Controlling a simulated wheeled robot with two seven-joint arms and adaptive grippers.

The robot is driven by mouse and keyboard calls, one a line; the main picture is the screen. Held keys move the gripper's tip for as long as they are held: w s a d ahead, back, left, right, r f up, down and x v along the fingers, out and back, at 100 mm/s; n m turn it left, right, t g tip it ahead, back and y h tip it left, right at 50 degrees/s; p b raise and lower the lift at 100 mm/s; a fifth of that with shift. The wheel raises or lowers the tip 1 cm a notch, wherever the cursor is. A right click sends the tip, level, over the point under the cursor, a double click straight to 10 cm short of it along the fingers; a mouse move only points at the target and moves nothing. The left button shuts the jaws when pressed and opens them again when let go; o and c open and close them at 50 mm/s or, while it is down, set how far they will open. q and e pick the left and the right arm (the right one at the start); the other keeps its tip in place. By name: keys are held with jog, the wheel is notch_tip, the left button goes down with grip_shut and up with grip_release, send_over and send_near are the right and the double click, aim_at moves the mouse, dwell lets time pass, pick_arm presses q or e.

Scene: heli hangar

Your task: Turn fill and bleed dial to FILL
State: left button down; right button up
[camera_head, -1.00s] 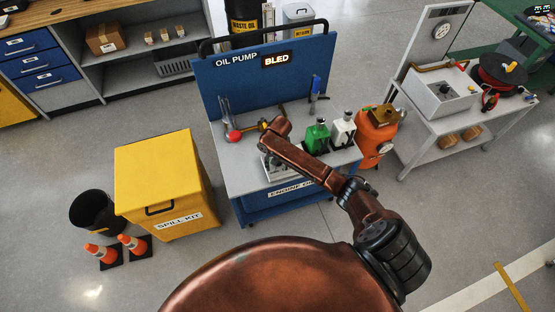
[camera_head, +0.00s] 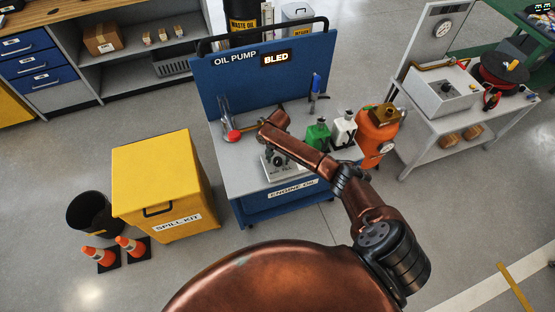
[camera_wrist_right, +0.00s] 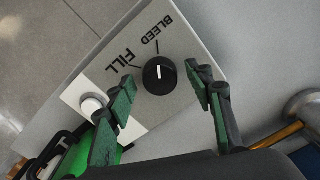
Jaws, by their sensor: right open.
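The fill and bleed dial (camera_wrist_right: 160,76) is a round black knob on a pale panel (camera_wrist_right: 190,40) in the right wrist view. Its white mark points up toward the BLEED tick; the FILL label (camera_wrist_right: 121,62) is to its left. My right gripper (camera_wrist_right: 160,75) is open, with one green-padded finger on each side of the dial and visible gaps to it. In the head view, my right arm reaches over the blue oil pump cart (camera_head: 220,85), partly hiding the panel. A lit sign (camera_head: 276,58) there reads BLED. My left gripper is not in view.
A green container (camera_head: 317,136) and a white one (camera_head: 343,130) stand on the cart right of the panel. A red-ended handle (camera_head: 233,136) is at left. A white button (camera_wrist_right: 91,105) sits near the dial. An orange tank (camera_head: 377,135) and yellow spill kit (camera_head: 160,180) flank the cart.

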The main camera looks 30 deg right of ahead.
jog(key=c, duration=1.2)
jog(key=shift+o, duration=0.2)
jog(key=n+p, duration=0.2)
jog(key=shift+r+n, duration=0.1)
jog(key=shift+n, duration=0.3)
jog(key=n+p, duration=0.2)
jog(key=shift+n, duration=0.3)
jog(key=n+p, duration=0.1)
jog(key=n, duration=0.2)
jog(key=shift+n, duration=0.3)
jog(key=n, duration=0.4)
jog(key=shift+n+p, duration=0.3)
jog(key=shift+n, duration=0.1)
jog(key=shift+f, duration=0.2)
